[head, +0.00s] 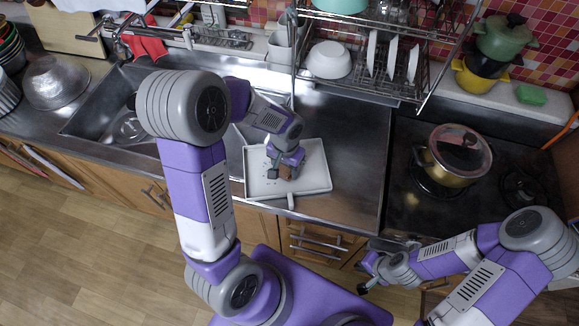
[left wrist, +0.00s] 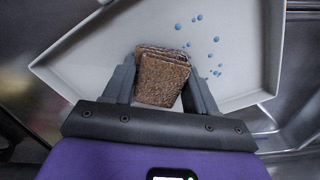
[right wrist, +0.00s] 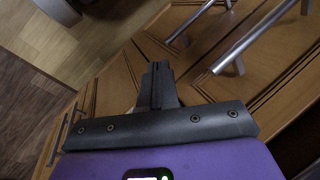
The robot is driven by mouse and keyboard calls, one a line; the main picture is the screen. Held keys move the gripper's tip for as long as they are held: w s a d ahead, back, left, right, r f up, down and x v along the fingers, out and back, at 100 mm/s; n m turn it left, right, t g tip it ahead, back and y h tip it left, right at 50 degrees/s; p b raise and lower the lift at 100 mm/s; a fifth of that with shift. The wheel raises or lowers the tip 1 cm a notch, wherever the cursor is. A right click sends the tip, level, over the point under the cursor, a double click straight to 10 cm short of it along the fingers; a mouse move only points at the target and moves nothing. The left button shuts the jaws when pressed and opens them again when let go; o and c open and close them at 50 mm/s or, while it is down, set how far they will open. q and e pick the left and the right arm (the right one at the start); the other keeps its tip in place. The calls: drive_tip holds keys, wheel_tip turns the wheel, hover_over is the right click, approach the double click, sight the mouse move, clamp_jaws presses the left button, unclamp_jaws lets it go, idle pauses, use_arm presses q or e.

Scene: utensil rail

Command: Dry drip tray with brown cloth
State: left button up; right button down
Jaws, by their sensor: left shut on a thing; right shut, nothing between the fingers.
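The drip tray (head: 315,178) is a pale, shallow tray with a raised rim and a short spout, lying on the steel counter right of the sink. My left gripper (head: 285,172) is over the tray, shut on the folded brown cloth (left wrist: 163,75). The cloth is at the tray floor in the left wrist view; whether it touches cannot be told. Several blue drops (left wrist: 205,48) lie on the tray floor beyond and right of the cloth. My right gripper (head: 365,279) is shut and empty, in front of the cabinet drawers; its closed fingers show in the right wrist view (right wrist: 157,85).
The sink (head: 95,105) lies left of the tray. A dish rack (head: 375,75) with a white bowl (head: 329,60) and plates hangs behind the tray. A golden pot (head: 455,155) stands on the stove at right. Bare counter (head: 355,150) lies right of the tray.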

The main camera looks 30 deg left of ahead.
sight(309, 167)
use_arm(q)
drive_tip(key=shift+w+a+r, duration=0.1)
drive_tip(key=shift+w+a, duration=0.2)
drive_tip(key=shift+w, duration=0.2)
drive_tip(key=shift+w+d, duration=0.5)
drive_tip(key=shift+d, duration=0.2)
drive_tip(key=shift+w+d, duration=0.45)
drive_tip(key=shift+d, duration=0.25)
drive_tip(key=shift+w+d, duration=0.55)
drive_tip(key=shift+d, duration=0.2)
drive_tip(key=shift+w+d, duration=0.55)
drive_tip(key=shift+d, duration=0.15)
drive_tip(key=shift+f, duration=0.2)
drive_tip(key=shift+s+a+f+b, duration=0.15)
drive_tip(key=shift+s+a+b, duration=0.1)
drive_tip(key=shift+s+a, duration=0.4)
drive_tip(key=shift+s+a+f+b, duration=0.1)
drive_tip(key=shift+s+a+b, duration=0.1)
drive_tip(key=shift+s+a, duration=0.45)
drive_tip(key=shift+a, duration=0.2)
drive_tip(key=shift+c, duration=0.4)
drive_tip(key=shift+s+a, duration=0.55)
drive_tip(key=shift+a, duration=0.15)
drive_tip(key=shift+s+a, duration=0.5)
drive_tip(key=shift+a, duration=0.2)
drive_tip(key=shift+r, duration=0.15)
